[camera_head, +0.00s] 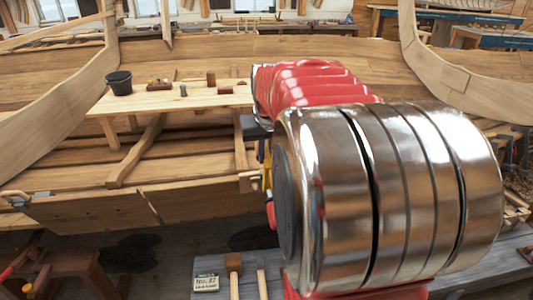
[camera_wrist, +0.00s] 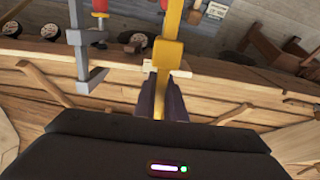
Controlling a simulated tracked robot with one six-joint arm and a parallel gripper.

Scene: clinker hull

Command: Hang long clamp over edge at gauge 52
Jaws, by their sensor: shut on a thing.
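My gripper (camera_wrist: 166,97) is shut on a yellow clamp (camera_wrist: 167,54), whose bar runs up from between the dark fingers in the wrist view. A small part of the yellow clamp (camera_head: 265,172) shows in the head view, beside the hull's plank edge; my arm hides the rest and the gripper. A grey clamp (camera_wrist: 82,50) with a red handle is at the plank edge (camera_wrist: 110,67), left of the yellow one in the wrist view. I cannot tell whether the yellow clamp touches the plank. No gauge mark is readable.
A plank bench (camera_head: 170,98) inside the hull carries a black bucket (camera_head: 119,83) and small tools. Another metal clamp (camera_head: 18,198) sits at the plank edge far left. Mallets (camera_head: 234,265) and a small card (camera_head: 206,282) are at the front.

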